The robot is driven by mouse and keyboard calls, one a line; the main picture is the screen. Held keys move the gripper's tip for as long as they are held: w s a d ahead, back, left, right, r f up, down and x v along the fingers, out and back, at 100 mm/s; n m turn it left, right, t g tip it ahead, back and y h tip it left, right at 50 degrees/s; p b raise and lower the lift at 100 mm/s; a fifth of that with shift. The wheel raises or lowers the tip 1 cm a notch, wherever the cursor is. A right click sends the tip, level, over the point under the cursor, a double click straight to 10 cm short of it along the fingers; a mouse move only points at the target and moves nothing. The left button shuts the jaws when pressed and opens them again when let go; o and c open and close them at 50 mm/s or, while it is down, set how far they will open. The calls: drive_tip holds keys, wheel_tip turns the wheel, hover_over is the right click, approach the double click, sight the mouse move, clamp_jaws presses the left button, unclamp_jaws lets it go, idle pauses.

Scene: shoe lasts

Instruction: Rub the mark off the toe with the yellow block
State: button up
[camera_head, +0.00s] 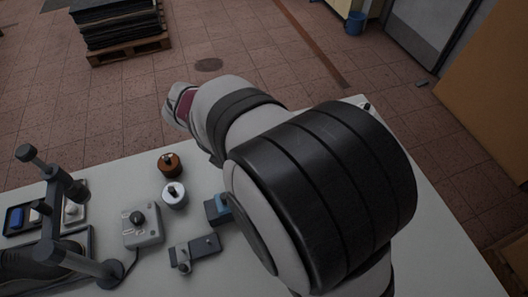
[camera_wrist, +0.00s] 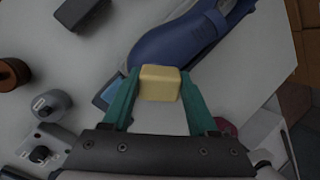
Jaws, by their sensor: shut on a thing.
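In the wrist view my gripper (camera_wrist: 158,90) has two green fingers shut on the yellow block (camera_wrist: 160,82). A blue shoe last (camera_wrist: 180,42) lies just beyond the block, its rounded near end close to the block's far edge. I cannot tell whether block and last touch. No mark shows on the visible part of the last; the side near the block is partly hidden. In the head view my arm covers the gripper, the block and the last.
A control box with a black knob (camera_head: 142,228), a white spool (camera_head: 174,197), a brown spool (camera_head: 168,167) and a grey block with knobs (camera_head: 196,252) stand on the pale table (camera_head: 110,180). A dark stand (camera_head: 66,190) and a tray (camera_head: 76,222) are at the left.

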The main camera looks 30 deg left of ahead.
drive_tip(key=shift+s+a+r, duration=0.15)
drive_tip(key=shift+r, duration=0.3)
drive_tip(key=shift+v, duration=1.5)
